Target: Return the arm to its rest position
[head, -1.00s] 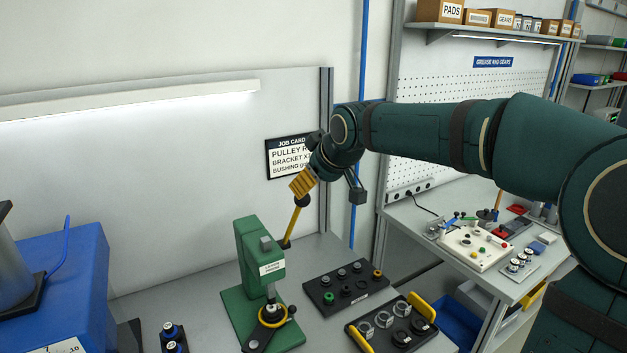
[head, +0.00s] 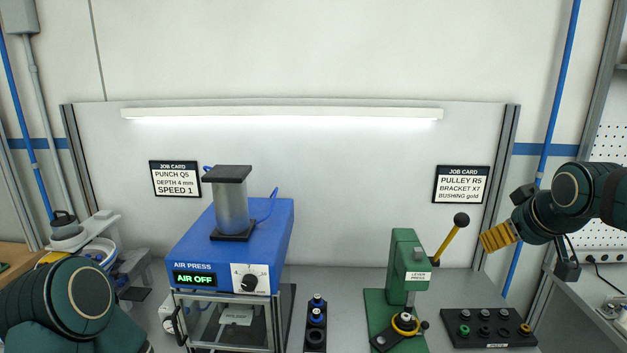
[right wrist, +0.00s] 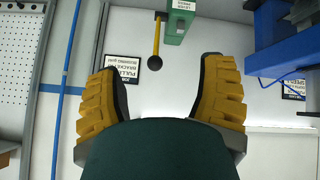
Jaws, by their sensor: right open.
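My right gripper (head: 497,238) has yellow ridged fingers and hangs in the air to the right of the lever press. In the right wrist view the two fingers (right wrist: 155,95) stand wide apart with nothing between them. The green lever press (head: 405,262) stands on the bench, its yellow lever with a black knob (head: 461,219) leaning up to the right. The gripper is apart from the knob. The lever also shows in the right wrist view (right wrist: 156,40). A dark green arm part of mine fills the lower left of the head view; my left gripper does not show.
A blue air press (head: 230,245) reading AIR OFF stands left of the lever press. A black tray (head: 487,342) of small parts lies at the front right. Two job cards (head: 462,185) hang on the back panel. A pegboard bench (head: 600,290) is at the right edge.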

